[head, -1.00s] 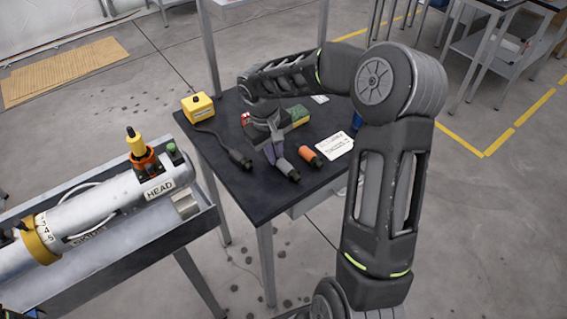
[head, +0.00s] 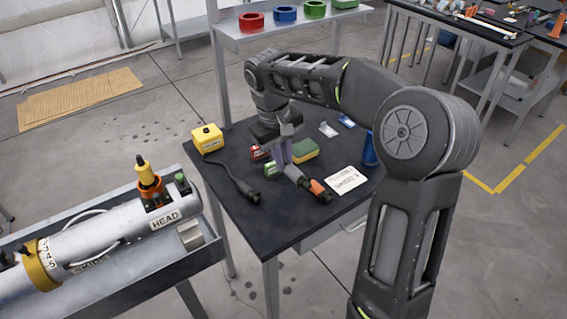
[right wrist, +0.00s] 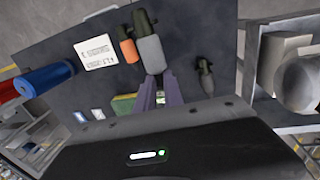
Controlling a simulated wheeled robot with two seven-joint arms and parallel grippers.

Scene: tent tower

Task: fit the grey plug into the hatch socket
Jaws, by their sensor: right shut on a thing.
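My right gripper (head: 287,160) points down over the dark table, its purple fingers shut on the grey plug (head: 294,173). The plug is held tilted, apparently above the tabletop, its dark end towards the lower right. In the right wrist view the plug (right wrist: 150,54) extends from the fingers (right wrist: 160,92), beside the orange plug. A silver cylinder (head: 110,237) marked HEAD lies in a grey trough at left, apart from the gripper. It carries an orange-collared yellow connector (head: 149,178) and a green-capped fitting (head: 181,181). I cannot tell which part is the hatch socket. My left gripper is out of view.
The orange plug (head: 317,187) lies on the table (head: 260,228) near a white card (head: 346,179). A dark cabled plug (head: 245,190) runs from a yellow box (head: 207,138). A green-yellow sponge (head: 305,149) and blue cylinder (head: 370,150) stand farther back. The front tabletop is clear.

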